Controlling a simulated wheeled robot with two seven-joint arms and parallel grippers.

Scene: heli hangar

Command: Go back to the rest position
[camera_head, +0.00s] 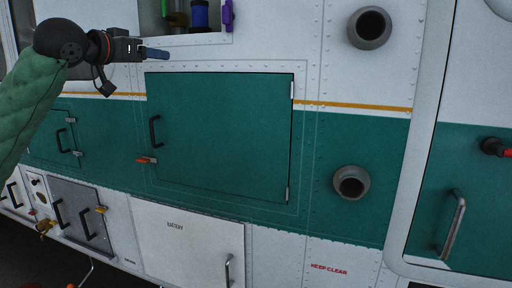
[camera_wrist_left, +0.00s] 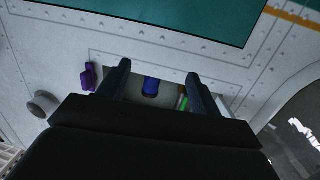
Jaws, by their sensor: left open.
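My left gripper (camera_head: 156,53) reaches in from the left in front of the helicopter's side, at the upper left of the head view. In the left wrist view its two dark fingers (camera_wrist_left: 158,70) stand apart with nothing held between them. Beyond them is an open recess (camera_wrist_left: 135,95) holding a blue cylinder (camera_wrist_left: 150,87) and a green item (camera_wrist_left: 183,101). In the head view the blue cylinder (camera_head: 199,14) stands above and right of the gripper, apart from it. My right gripper is not in view.
A purple latch (camera_head: 227,15) sits at the recess edge. Below is a shut green door (camera_head: 222,130) with a black handle (camera_head: 154,131) and an orange-red latch (camera_head: 147,160). Two round ports (camera_head: 370,27) (camera_head: 351,182) protrude at right. A white battery panel (camera_head: 190,240) is low down.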

